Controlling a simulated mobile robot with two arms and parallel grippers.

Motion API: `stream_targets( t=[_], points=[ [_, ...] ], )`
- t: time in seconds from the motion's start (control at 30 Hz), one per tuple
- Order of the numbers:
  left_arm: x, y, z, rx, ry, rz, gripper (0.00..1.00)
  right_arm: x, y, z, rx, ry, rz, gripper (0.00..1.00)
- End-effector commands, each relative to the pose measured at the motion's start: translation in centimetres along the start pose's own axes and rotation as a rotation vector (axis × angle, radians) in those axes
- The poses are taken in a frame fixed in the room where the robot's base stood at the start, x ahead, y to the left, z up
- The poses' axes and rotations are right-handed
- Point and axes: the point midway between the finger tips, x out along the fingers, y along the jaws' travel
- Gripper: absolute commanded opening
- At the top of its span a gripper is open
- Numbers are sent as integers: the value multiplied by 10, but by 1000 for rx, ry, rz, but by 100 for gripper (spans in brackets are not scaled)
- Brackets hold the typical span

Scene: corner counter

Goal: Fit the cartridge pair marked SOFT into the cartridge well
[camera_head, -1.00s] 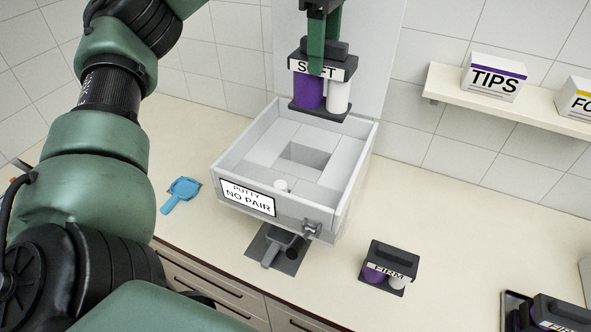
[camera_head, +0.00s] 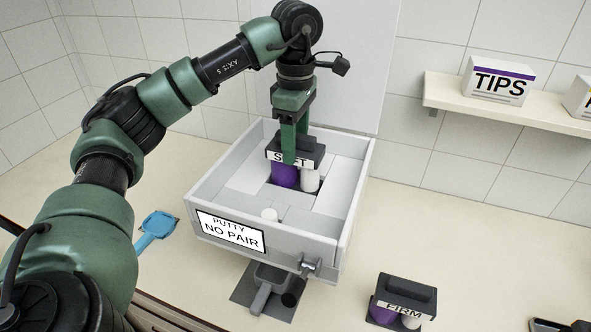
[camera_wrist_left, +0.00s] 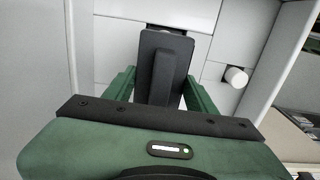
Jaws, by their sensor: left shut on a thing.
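The SOFT cartridge pair (camera_head: 284,175), a purple and a white cylinder under a dark cap with a handle, is at the dark square well (camera_head: 262,186) in the floor of the grey open-topped box (camera_head: 345,225). Its lower end looks to be in or just over the opening; I cannot tell how deep. My left gripper (camera_head: 290,150) is shut on its handle from above. My right gripper is not in view.
The box front carries a label (camera_head: 231,231) reading PUTTY NO PAIR. A small white peg (camera_head: 269,214) stands inside. A FIRM pair (camera_head: 403,300) stands on the counter at the right. A blue scoop (camera_head: 155,229) lies at the left. A TIPS box (camera_head: 496,82) sits on the wall shelf.

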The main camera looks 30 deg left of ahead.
Motion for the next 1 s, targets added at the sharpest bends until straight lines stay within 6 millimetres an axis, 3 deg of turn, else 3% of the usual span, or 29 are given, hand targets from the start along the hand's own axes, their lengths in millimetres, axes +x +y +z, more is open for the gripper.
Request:
stream_targets(
  t=[0.53,0.93,0.97,1.0],
  points=[
    [60,0,0,0,-2,2,0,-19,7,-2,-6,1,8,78],
    [68,0,0,1,-3,4,0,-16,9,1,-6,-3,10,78],
    [69,0,0,1,-1,2,59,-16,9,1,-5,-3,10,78],
    [68,0,0,1,-1,2,70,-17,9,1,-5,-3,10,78]
  ],
)
